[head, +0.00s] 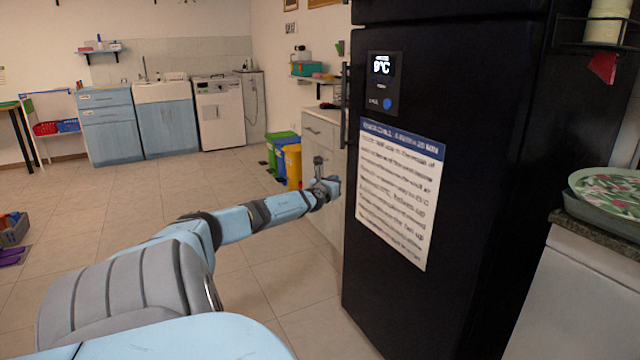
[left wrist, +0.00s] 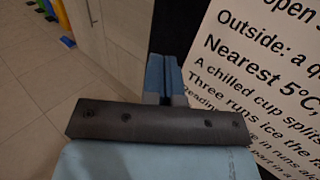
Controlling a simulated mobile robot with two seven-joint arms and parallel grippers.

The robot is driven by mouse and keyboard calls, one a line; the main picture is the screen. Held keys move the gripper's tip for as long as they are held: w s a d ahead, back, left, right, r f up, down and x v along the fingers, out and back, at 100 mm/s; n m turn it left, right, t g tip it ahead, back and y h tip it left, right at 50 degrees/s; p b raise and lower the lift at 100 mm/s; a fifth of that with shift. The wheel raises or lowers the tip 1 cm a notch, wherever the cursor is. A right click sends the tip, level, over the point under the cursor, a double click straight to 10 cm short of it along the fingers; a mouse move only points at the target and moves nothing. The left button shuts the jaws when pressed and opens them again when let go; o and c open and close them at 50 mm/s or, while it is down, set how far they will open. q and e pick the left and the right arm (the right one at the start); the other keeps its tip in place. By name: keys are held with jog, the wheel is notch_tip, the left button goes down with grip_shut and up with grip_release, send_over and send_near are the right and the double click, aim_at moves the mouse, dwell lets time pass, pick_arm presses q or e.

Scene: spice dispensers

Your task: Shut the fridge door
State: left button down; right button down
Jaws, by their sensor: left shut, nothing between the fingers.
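The black fridge (head: 470,190) stands at the right of the head view. Its door front (head: 320,0) is not fully framed, but a dark vertical handle (head: 345,105) shows along its left edge. I cannot tell whether the door is fully shut. My left gripper (head: 335,186) is at the door's left edge, below the handle, its blue fingers (left wrist: 165,75) shut and empty; I cannot tell if they touch the door. My right gripper is out of view.
A counter with drawers (head: 320,135) and coloured bins (head: 285,160) stand beyond the fridge's left edge. A worktop with a plate (head: 610,190) is at the right. Blue cabinets (head: 110,125) and a white washing machine (head: 220,112) line the back.

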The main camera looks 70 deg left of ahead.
pick_arm(q)
jog(key=s, duration=0.2)
jog(key=s+p, duration=0.1)
jog(key=s, duration=0.1)
jog(key=shift+s+d+f, duration=0.15)
jog(key=shift+s, duration=0.25)
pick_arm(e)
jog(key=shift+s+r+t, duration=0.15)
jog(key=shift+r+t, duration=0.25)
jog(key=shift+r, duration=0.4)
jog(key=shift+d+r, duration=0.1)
